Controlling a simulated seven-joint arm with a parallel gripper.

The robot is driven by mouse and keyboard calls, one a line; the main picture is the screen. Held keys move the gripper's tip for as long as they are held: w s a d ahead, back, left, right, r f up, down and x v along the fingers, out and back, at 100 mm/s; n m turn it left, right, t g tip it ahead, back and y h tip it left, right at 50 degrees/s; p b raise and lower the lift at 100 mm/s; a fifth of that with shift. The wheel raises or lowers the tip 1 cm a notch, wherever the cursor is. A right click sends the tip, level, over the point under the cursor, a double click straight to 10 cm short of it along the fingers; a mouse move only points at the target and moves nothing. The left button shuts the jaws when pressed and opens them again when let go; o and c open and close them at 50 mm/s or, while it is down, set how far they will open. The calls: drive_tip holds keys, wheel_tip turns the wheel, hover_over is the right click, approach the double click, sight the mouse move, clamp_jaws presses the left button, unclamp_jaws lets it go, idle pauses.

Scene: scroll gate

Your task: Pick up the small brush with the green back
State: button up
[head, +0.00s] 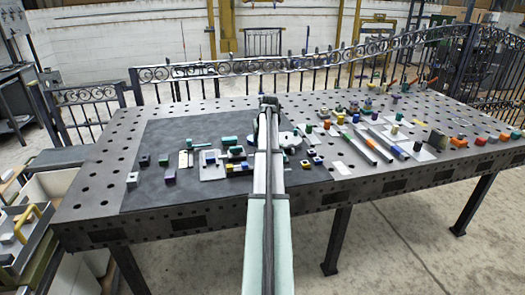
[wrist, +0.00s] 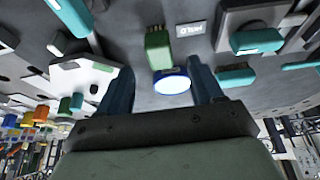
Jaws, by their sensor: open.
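My gripper (wrist: 160,66) is open, with its two dark fingers apart over the grey table. A small green block-like thing (wrist: 158,50) lies just beyond the fingertips, about midway between them, in the wrist view. A round white piece with a blue rim (wrist: 172,83) shows between the fingers, nearer to my gripper. Nothing is clearly held. In the head view my arm hides the gripper's fingers and the spot below them.
Teal pieces (wrist: 257,40) lie to the right in the wrist view, near a small white label (wrist: 191,29). A white plate (wrist: 75,75) lies left of my gripper. The perforated table (head: 100,170) carries many small items; its left part is mostly clear. A metal fence (head: 300,65) runs behind.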

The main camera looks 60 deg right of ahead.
drive_tip(key=shift+x, duration=2.65)
drive_tip(key=shift+c, duration=0.5)
drive_tip(key=c, duration=1)
drive_tip(key=shift+o, duration=0.2)
wheel_tip(320, 180, up, 10)
drive_tip(key=shift+r, duration=0.1)
